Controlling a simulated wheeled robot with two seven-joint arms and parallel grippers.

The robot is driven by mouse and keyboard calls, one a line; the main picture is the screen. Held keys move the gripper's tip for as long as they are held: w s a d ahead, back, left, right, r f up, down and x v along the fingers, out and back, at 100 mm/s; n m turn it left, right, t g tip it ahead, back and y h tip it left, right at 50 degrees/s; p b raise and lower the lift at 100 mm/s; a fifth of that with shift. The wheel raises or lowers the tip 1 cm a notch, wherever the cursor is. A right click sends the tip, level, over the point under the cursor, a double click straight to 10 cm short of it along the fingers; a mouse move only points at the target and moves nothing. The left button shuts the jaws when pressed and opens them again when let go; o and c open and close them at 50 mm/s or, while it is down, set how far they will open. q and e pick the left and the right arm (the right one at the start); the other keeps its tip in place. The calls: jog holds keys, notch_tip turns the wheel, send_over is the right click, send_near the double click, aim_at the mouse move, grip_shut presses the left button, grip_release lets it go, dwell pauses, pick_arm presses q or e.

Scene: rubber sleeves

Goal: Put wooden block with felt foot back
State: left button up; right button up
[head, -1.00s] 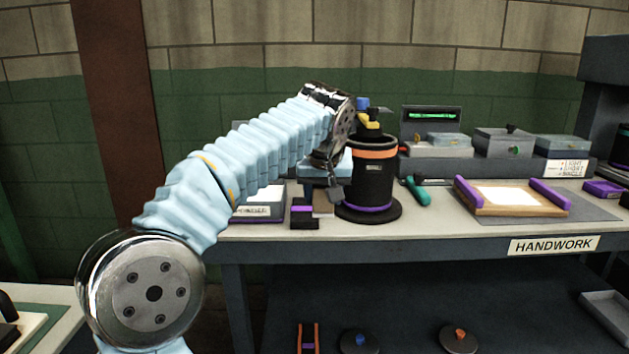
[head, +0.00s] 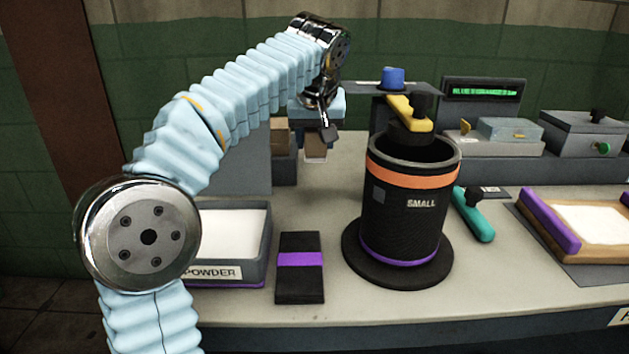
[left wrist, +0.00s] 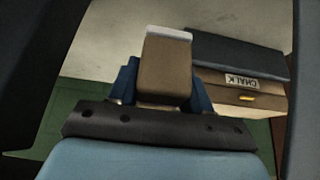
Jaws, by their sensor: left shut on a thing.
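My left gripper (head: 318,124) is shut on the wooden block (head: 316,147), which hangs below the jaws above the back part of the bench. In the left wrist view the brown block (left wrist: 164,70) sits between the blue fingers, with its pale felt foot (left wrist: 168,33) at the far end. The jaws hide part of the block. A box labelled CHALK (left wrist: 232,84) lies just to the right of the block in that view. My right gripper is not in view.
A tall black cylinder marked SMALL (head: 408,215) stands right of the block. In front are a POWDER tray (head: 262,240) and a black pad with a purple band (head: 300,285). A teal-handled tool (head: 474,215) lies farther right.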

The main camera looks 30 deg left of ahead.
aim_at(316, 158)
pick_arm(q)
jog(key=f, duration=0.3)
jog(key=f+b, duration=0.1)
jog(key=f, duration=0.2)
jog(key=f+b, duration=0.1)
jog(key=f, duration=0.2)
jog(key=shift+w+a, duration=0.25)
jog(key=shift+f, duration=0.45)
jog(key=shift+f, duration=0.15)
jog(key=o, duration=0.9)
jog(key=shift+o, duration=0.2)
jog(key=shift+d+r, duration=0.1)
jog(key=shift+r, duration=0.25)
jog(key=p+v, duration=0.1)
jog(key=v, duration=1)
jog(key=shift+s+d+r, duration=0.2)
jog(key=shift+r, duration=0.05)
